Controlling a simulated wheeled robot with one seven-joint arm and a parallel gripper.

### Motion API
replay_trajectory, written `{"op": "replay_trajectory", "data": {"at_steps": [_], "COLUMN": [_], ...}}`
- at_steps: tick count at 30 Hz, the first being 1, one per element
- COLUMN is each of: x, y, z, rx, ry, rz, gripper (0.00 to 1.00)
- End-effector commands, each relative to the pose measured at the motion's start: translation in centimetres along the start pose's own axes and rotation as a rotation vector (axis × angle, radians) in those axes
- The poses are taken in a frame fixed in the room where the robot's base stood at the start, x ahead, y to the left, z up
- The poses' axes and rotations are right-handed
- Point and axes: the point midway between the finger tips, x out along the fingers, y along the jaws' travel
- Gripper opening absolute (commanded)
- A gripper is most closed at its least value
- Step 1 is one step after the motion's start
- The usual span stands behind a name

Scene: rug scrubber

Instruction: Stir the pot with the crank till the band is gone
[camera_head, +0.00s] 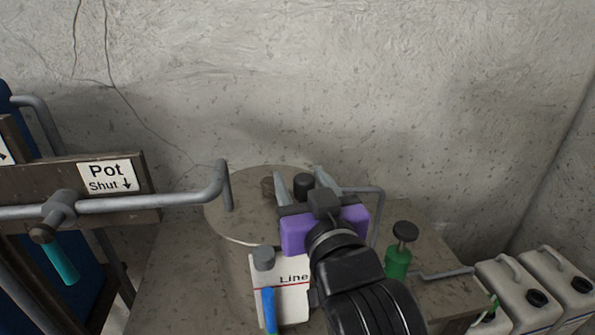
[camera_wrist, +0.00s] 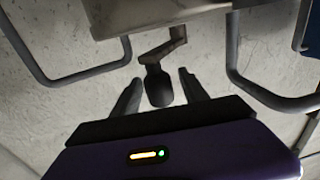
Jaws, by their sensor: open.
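The pot (camera_head: 246,215) is a round grey drum with a flat top, below and left of centre in the head view. The crank (camera_wrist: 165,48) shows in the wrist view as a bent grey arm with a dark knob (camera_wrist: 158,90) at its end. The knob also shows in the head view (camera_head: 303,182). My gripper (camera_head: 299,173) is open above the pot top, with one finger on each side of the knob. In the wrist view a gap shows between the knob and each finger. My gripper hides part of the pot top. I cannot make out a band.
A "Line" card (camera_head: 290,290) with a blue lever is at the pot's front. A green plunger (camera_head: 398,262) and white jugs (camera_head: 510,290) are at right.

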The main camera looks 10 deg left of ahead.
Motion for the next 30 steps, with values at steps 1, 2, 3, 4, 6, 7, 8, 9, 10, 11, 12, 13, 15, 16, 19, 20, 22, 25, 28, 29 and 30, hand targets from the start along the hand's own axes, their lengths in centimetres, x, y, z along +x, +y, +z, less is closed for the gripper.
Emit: {"op": "replay_trajectory", "data": {"at_steps": [1,2,3,4,6,7,8,9,10,11,12,13,15,16,19,20,22,25,28,29,30], "x": [0.6,0.9,1.2,1.4,1.7,1.8,1.8,1.9,1.9,1.9,1.9,1.9,1.9,1.9,1.8,1.8,1.8,1.8,1.8,1.8,1.8], "y": [0.0,0.0,0.0,0.0,0.0,0.0,0.0,0.0,0.0,0.0,0.0,0.0,0.0,0.0,0.0,0.0,0.0,0.0,0.0,0.0,0.0], "z": [-0.2,-0.1,-0.1,-0.1,0.0,0.0,0.0,0.0,0.0,0.0,0.0,0.0,0.0,0.0,0.0,0.0,0.0,0.0,0.0,0.0,0.0], "rx": [0.000,0.000,0.000,0.000,0.000,0.000,0.000,0.000,0.000,0.000,0.000,0.000,0.000,0.000,0.000,0.000,0.000,0.000,0.000,0.000,0.000], "ry": [0.001,0.000,0.000,0.000,0.000,0.000,0.001,0.001,0.001,0.001,0.001,0.001,0.001,0.001,0.001,0.001,0.001,0.000,0.000,0.000,0.000], "rz": [0.000,0.000,0.000,0.000,-0.001,-0.001,-0.001,-0.001,-0.001,-0.001,-0.001,-0.001,-0.001,-0.001,-0.001,-0.001,-0.001,-0.001,-0.001,-0.001,-0.001], "gripper": [0.52,0.52,0.52,0.52,0.52,0.52,0.52,0.52,0.52,0.52,0.52,0.52,0.48,0.42,0.23,0.17,0.03,0.00,0.00,0.00,0.00]}}
